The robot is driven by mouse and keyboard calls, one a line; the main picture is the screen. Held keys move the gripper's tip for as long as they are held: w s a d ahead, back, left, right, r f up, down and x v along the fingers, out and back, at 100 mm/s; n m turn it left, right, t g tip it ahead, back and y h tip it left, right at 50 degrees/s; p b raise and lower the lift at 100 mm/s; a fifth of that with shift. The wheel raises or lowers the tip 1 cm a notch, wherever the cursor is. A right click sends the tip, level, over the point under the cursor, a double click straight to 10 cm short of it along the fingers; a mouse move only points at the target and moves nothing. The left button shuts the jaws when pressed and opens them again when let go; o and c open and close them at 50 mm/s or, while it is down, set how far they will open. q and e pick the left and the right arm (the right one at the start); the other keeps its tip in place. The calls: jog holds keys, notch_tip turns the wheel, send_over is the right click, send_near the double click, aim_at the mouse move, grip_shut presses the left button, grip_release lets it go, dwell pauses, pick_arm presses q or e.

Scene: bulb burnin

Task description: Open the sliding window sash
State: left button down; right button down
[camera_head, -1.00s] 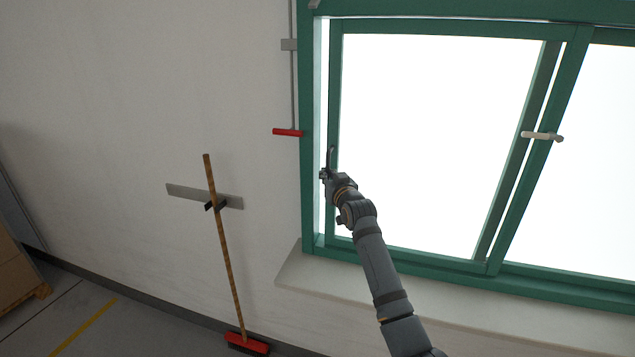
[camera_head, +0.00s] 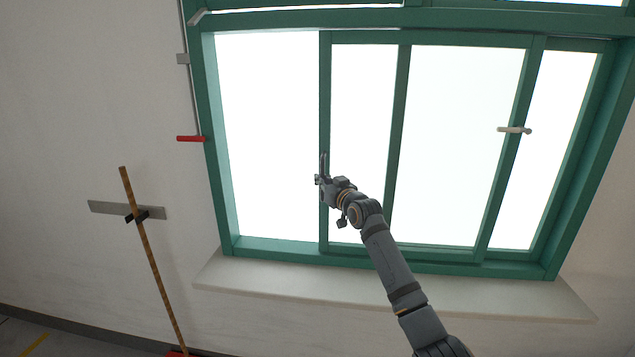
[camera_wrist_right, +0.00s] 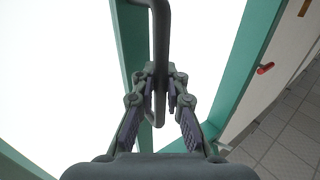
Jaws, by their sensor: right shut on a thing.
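The sliding sash (camera_head: 324,100) is a green-framed pane. Its left stile stands well to the right of the window frame's left jamb (camera_head: 210,130), with a wide bright gap between them. A dark grey bar handle (camera_wrist_right: 161,30) is on this stile. My right gripper (camera_head: 322,181) is at the handle, and the right wrist view shows its fingers (camera_wrist_right: 160,88) closed around the bar. The lower end of the handle shows between the fingers. My left gripper is in neither view.
A pale handle (camera_head: 512,130) is on a stile farther right. A red-ended lever (camera_head: 190,139) is on the wall left of the window. A pale sill (camera_head: 390,290) runs below. A broom (camera_head: 150,245) leans at a wall bracket (camera_head: 105,207) on the left.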

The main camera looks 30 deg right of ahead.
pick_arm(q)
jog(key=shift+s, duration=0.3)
pick_arm(e)
jog(key=shift+s+d+f, duration=0.25)
jog(key=shift+d+f, duration=0.1)
jog(key=shift+d, duration=0.1)
jog(key=c, duration=1.6)
grip_release()
jog(key=shift+o, duration=1.1)
jog(key=shift+s+a+r, duration=0.1)
jog(key=shift+r, duration=0.1)
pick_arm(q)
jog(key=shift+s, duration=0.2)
pick_arm(e)
jog(key=shift+r, duration=0.1)
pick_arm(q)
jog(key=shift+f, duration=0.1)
pick_arm(e)
jog(key=shift+s, duration=0.1)
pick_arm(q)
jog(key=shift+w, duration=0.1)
pick_arm(e)
jog(key=s, duration=1.1)
jog(key=shift+s, duration=0.4)
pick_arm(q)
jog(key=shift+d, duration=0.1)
